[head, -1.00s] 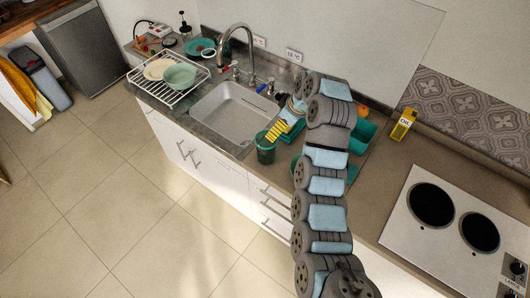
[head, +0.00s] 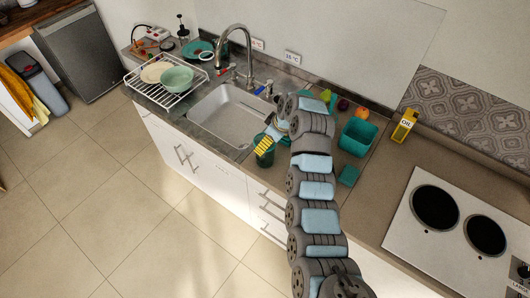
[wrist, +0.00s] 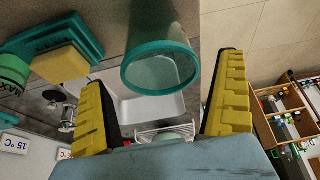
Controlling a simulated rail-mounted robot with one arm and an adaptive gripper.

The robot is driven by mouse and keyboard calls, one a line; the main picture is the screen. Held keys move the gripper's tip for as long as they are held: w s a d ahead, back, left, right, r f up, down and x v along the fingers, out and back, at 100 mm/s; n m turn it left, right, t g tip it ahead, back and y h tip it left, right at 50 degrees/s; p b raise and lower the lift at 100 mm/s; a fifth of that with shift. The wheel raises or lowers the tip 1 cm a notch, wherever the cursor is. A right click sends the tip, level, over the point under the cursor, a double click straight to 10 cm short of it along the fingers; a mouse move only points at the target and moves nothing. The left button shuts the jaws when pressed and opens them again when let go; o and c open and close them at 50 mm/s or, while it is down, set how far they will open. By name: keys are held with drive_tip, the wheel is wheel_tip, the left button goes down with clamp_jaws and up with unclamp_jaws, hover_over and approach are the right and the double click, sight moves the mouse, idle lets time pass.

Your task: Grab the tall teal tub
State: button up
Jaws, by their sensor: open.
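The tall teal tub (head: 264,158) stands on the counter just right of the sink, near the front edge. In the wrist view it looks see-through with a teal rim (wrist: 160,92), and its mouth faces the camera. My gripper (head: 263,144) is open, its yellow fingers at the tub's upper part and partly covering it in the head view. In the wrist view my gripper (wrist: 160,75) has one finger on each side of the rim, with a gap on both sides. I see no contact.
A wider teal container (head: 358,136) and a low teal piece (head: 348,176) stand right of my arm. A yellow oil bottle (head: 403,125) is farther right. The sink (head: 225,120) is left of the tub. A yellow and teal block (wrist: 60,62) lies left in the wrist view.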

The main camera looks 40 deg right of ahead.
drive_tip(key=shift+p+x, duration=0.55)
drive_tip(key=shift+x, duration=2.1)
drive_tip(key=shift+s+d+f, duration=0.1)
drive_tip(key=shift+s+d, duration=0.05)
drive_tip(key=c, duration=1)
